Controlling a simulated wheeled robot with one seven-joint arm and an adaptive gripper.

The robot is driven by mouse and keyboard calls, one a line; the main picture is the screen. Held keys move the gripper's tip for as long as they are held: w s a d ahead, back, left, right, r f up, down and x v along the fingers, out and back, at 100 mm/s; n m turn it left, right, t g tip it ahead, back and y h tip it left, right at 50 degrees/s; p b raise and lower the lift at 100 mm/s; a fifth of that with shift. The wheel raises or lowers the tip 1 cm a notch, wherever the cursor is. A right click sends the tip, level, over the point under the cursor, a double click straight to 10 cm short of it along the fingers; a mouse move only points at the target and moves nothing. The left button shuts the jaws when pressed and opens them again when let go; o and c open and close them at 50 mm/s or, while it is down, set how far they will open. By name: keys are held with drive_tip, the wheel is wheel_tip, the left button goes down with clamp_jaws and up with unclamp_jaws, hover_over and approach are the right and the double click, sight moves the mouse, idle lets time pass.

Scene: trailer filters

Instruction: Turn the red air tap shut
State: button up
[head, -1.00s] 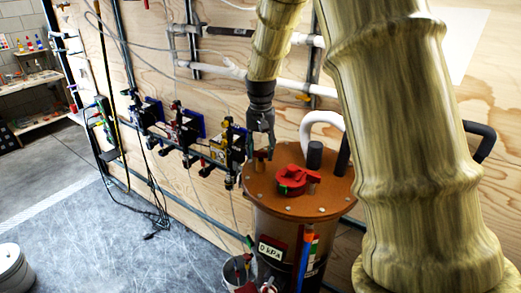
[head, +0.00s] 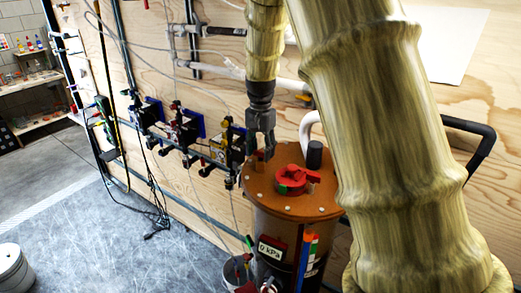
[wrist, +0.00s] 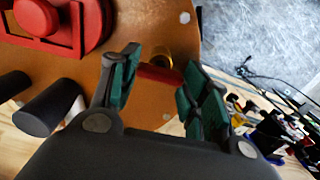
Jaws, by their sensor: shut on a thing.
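The red air tap shows in the wrist view as a short red handle (wrist: 160,74) beside a brass fitting (wrist: 160,57), on the edge of the orange-brown lid (wrist: 120,20). My gripper (wrist: 155,92) has a finger on each side of the handle and is shut on it. In the head view my gripper (head: 262,148) points down at the left rim of the lid (head: 262,192) of a tank. The fingers hide most of the tap there. A larger red knob (head: 293,180) sits mid-lid, apart from my gripper.
The tank (head: 275,228) bears a "0 kPa" display (head: 271,247). A black post (head: 315,155) and a white hose (head: 306,128) rise behind the lid. Several pumps (head: 185,130) line the wall at left. The grey floor (head: 95,230) is mostly clear.

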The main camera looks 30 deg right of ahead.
sight(261, 152)
drive_tip(key=shift+r, duration=0.1)
drive_tip(key=o, duration=1)
wheel_tip(261, 152, up, 12)
idle(0.4)
drive_tip(key=shift+a, duration=0.1)
